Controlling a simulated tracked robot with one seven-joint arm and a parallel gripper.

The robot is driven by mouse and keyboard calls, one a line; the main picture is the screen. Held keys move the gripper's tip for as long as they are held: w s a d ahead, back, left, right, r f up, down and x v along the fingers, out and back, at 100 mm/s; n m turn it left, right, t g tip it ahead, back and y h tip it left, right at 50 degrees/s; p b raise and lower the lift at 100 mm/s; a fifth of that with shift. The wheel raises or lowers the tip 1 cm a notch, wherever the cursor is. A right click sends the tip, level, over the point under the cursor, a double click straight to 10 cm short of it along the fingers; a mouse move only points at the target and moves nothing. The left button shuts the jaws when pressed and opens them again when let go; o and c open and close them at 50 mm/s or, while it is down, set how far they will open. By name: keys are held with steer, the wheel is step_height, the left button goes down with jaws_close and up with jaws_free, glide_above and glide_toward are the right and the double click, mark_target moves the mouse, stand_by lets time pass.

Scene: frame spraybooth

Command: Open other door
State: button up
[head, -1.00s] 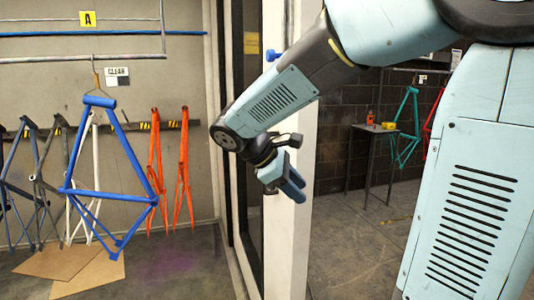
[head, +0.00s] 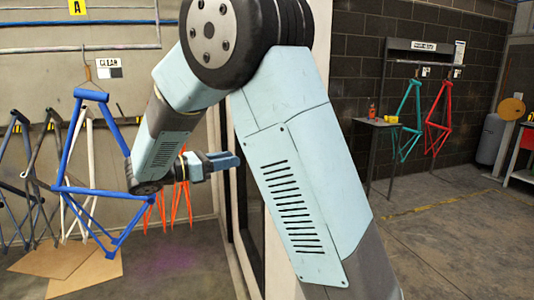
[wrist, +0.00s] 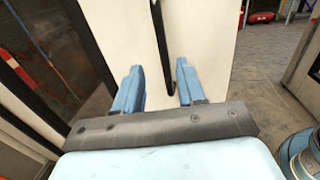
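My gripper (wrist: 158,88) is open, its two blue fingers apart with nothing held between them. In the wrist view, a black vertical bar (wrist: 160,42), which looks like a door handle, stands against a white panel (wrist: 210,45). Its lower end reaches into the space between the fingertips; I cannot tell whether it touches them. In the head view, my gripper (head: 222,162) points right toward the door area, and my arm hides most of the white post and the handle.
A blue bicycle frame (head: 72,150) hangs at left near my arm, with orange forks (head: 183,195) behind. At right stand a small dark table (head: 374,130) and hanging teal (head: 406,125) and red (head: 437,115) frames. Floor at right is open.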

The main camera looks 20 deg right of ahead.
steer(key=x, duration=1.2)
steer(key=shift+d, duration=0.45)
jaws_close()
